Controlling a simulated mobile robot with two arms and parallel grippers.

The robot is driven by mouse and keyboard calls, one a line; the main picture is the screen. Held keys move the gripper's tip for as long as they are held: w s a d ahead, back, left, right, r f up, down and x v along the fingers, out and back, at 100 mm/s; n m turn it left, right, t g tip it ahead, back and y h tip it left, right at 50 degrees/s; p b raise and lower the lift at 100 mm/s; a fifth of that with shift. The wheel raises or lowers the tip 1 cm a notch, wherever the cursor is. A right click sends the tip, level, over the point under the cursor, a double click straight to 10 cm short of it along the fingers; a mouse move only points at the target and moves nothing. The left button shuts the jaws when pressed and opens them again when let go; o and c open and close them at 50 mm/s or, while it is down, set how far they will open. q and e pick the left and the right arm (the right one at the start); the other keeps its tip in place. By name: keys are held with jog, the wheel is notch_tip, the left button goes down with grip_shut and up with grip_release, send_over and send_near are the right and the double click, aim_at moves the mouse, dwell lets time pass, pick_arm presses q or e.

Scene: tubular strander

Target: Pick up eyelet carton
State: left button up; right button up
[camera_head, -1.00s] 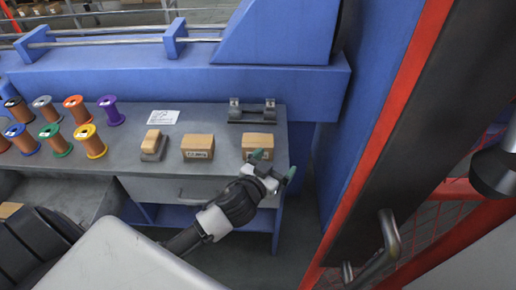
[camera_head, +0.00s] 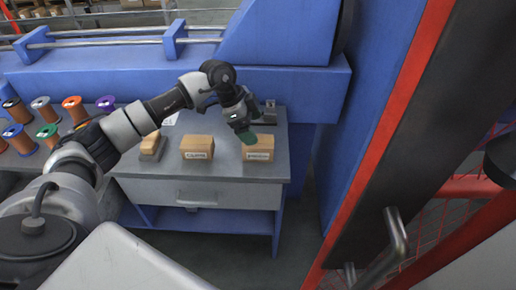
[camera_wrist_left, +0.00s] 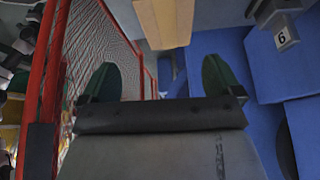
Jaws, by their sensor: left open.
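Two small brown cartons with white labels stand on the grey bench top: one in the middle (camera_head: 197,148) and one near the right end (camera_head: 259,150). The label print is too small to read surely, so I cannot tell which is the eyelet carton. My left gripper (camera_head: 243,131) is open, pointing down just above and behind the right carton, and its green fingertip covers part of that carton's top edge. In the left wrist view my open green fingers (camera_wrist_left: 162,80) have nothing between them. A tan carton (camera_wrist_left: 165,22) shows beyond them at the top. My right gripper is not in view.
A tan block on a grey base (camera_head: 152,147) stands left of the cartons. Several wire spools (camera_head: 75,110) stand further left. A dark metal fixture (camera_head: 268,113) sits behind the right carton. The blue machine wall (camera_head: 180,85) rises behind the bench.

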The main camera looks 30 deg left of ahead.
aim_at(259, 145)
pick_arm(q)
jog(key=shift+a+r+n+y, duration=0.15)
jog(key=shift+a+n+y, duration=0.2)
jog(key=shift+a, duration=0.5)
jog(key=shift+a+y, duration=0.15)
jog(key=shift+y, duration=0.1)
jog(key=b+x, duration=0.1)
jog(key=x, duration=0.9)
jog(key=shift+w+f, duration=0.1)
jog(key=shift+f, duration=0.25)
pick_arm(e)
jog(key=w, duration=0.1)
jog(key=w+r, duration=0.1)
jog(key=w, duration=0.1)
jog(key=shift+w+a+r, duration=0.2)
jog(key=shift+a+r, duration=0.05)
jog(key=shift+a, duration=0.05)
pick_arm(q)
jog(key=shift+c, duration=0.4)
jog(key=c, duration=1)
jog(key=shift+r, duration=0.1)
jog(key=shift+c, duration=0.5)
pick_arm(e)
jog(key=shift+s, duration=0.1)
